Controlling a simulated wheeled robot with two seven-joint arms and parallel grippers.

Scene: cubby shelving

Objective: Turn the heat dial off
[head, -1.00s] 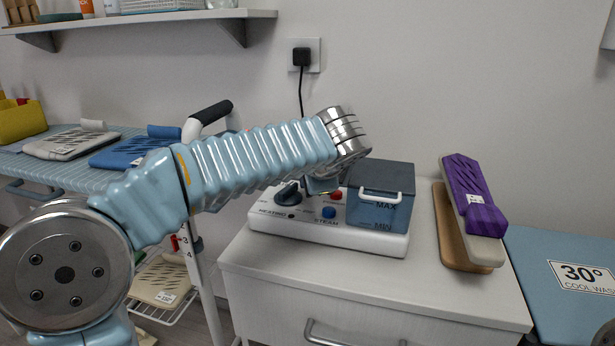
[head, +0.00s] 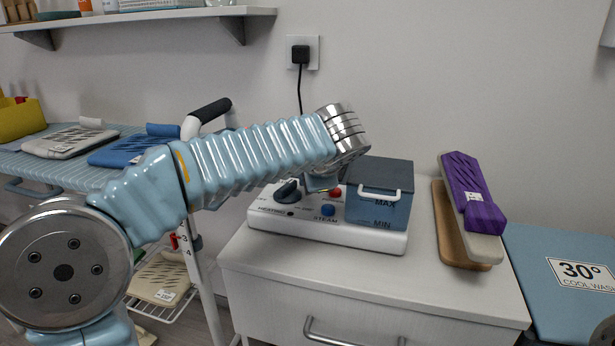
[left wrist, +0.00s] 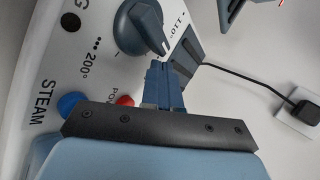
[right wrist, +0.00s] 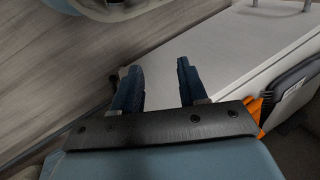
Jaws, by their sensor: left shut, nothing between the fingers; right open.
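The heat dial (head: 288,191) is a dark blue-grey knob on top of the white steam station (head: 330,233), which stands on the cabinet. In the left wrist view the dial (left wrist: 140,28) is close, its pointer aimed down and right, between the 200° and 110° marks. My left gripper (left wrist: 160,66) is shut and empty, its fingertips right beside the pointer's tip; I cannot tell whether they touch. In the head view my left arm hides part of the station, and the left fingers are mostly hidden. My right gripper (right wrist: 158,70) is open and empty, low beside the cabinet.
A dark water tank (head: 380,192) sits on the station's right, with a blue button (head: 328,210) and a red button (head: 336,193) near it. A plug (head: 300,55) is on the wall.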

